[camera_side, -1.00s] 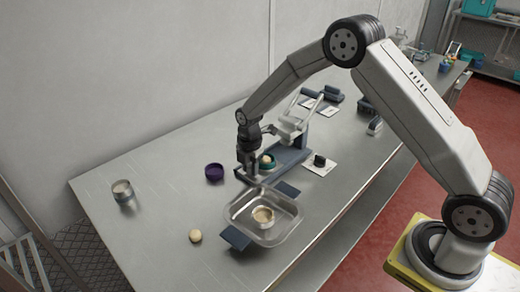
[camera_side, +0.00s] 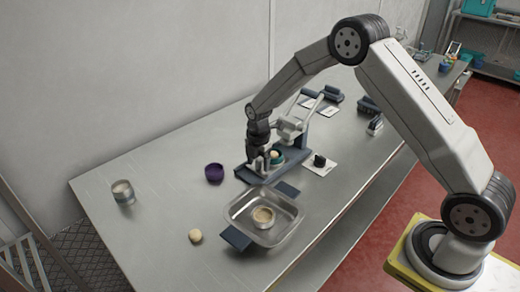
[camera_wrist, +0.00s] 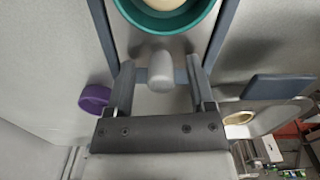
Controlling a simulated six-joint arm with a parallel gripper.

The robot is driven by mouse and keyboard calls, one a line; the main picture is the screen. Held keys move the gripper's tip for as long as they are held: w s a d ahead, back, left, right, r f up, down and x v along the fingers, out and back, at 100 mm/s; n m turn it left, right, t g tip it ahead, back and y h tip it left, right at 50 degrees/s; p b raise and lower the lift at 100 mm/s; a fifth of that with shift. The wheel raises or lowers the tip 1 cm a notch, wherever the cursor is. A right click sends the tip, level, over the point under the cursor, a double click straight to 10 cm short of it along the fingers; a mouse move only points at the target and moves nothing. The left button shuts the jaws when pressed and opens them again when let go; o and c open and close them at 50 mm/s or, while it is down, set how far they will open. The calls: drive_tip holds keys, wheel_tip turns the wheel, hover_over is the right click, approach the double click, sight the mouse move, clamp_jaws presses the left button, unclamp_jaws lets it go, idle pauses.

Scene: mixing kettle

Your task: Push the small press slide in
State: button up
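The small press (camera_side: 290,128) stands on the table with a dark blue-grey base and a pale lever. On its slide sits a teal bowl (camera_side: 277,161) with a pale dough ball (camera_side: 275,154), just in front of the press column. In the wrist view, the teal bowl (camera_wrist: 207,20) is at the top between two blue-grey rails. A pale rounded knob (camera_wrist: 160,70) stands below it. My gripper (camera_side: 262,164) is low over the front end of the base. Its fingers (camera_wrist: 160,88) are apart, one on each side of the knob, with gaps visible. Contact with the knob cannot be told.
A purple bowl (camera_side: 214,173) stands left of the press. A metal tray (camera_side: 287,222) holding a round container (camera_side: 263,217) is in front, with dark pads beside it. A dough ball (camera_side: 195,236) and a metal cup (camera_side: 123,192) lie further left.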

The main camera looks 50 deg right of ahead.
drive_tip(key=shift+r, duration=0.1)
drive_tip(key=shift+r, duration=3.85)
drive_tip(key=m, duration=0.5)
drive_tip(key=shift+f, duration=0.1)
drive_tip(key=m, duration=0.5)
drive_tip(key=shift+m, duration=0.4)
drive_tip(key=shift+f, duration=0.1)
drive_tip(key=shift+f, duration=3.85)
